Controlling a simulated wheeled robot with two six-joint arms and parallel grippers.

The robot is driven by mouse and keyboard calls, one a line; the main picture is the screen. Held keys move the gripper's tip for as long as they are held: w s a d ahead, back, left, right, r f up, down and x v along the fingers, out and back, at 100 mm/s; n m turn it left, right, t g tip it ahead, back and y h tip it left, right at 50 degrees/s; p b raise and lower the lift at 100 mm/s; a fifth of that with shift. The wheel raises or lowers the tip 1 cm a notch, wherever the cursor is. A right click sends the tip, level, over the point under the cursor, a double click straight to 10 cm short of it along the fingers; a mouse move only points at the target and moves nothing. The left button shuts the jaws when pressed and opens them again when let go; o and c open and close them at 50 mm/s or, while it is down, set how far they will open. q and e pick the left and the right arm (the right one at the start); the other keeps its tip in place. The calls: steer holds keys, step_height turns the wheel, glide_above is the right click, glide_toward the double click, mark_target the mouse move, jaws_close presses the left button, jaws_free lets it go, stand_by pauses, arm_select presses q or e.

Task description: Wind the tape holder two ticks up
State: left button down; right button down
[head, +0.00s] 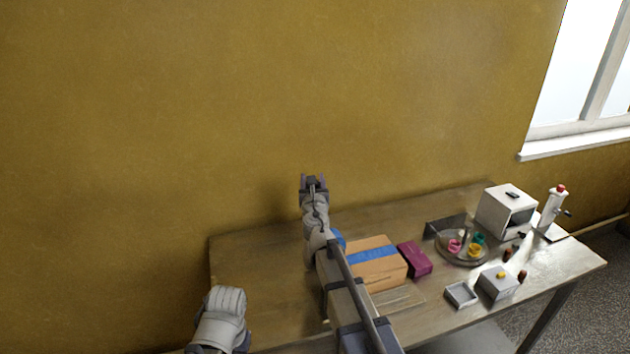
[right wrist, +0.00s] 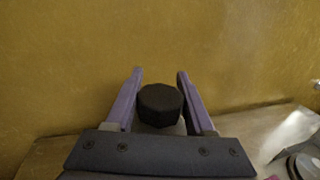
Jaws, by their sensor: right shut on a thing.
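My right gripper (head: 314,179) stands in front of the mustard wall above the back of the table, pointing away from me. In the right wrist view, its two purple fingers (right wrist: 160,74) are on either side of a black faceted knob (right wrist: 160,98), and the gripper is shut on it. A grey part shows just below the knob. The head view does not show the knob clearly. A small blue thing (head: 338,238) shows beside my right forearm, mostly hidden by it. I cannot tell which thing is the tape holder. My left gripper is not in view.
A cardboard box (head: 383,276) with a blue strip and a magenta box (head: 414,259) stand right of my arm. Farther right are a round tray (head: 449,255) with coloured rings, a white box (head: 507,211), and a white stand (head: 551,211) with a crank. The table's left part is bare.

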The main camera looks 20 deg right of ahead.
steer(key=shift+s+a+n+g+y, duration=0.2)
steer(key=shift+a+n+g+y, duration=0.35)
steer(key=shift+n+g+y, duration=1.6)
steer(key=shift+s+a+n+g+y, duration=0.25)
steer(key=shift+a+n+g+y, duration=0.4)
steer(key=shift+n+y, duration=2.9)
steer(key=shift+s+a+n+g+y, duration=0.35)
steer(key=shift+n+g+y, duration=1.2)
steer(key=shift+y, duration=2.55)
steer(key=shift+a, duration=0.15)
steer(key=shift+c, duration=1.4)
jaws_free()
steer(key=shift+w, duration=0.1)
steer(key=v, duration=0.8)
steer(key=shift+w, duration=0.1)
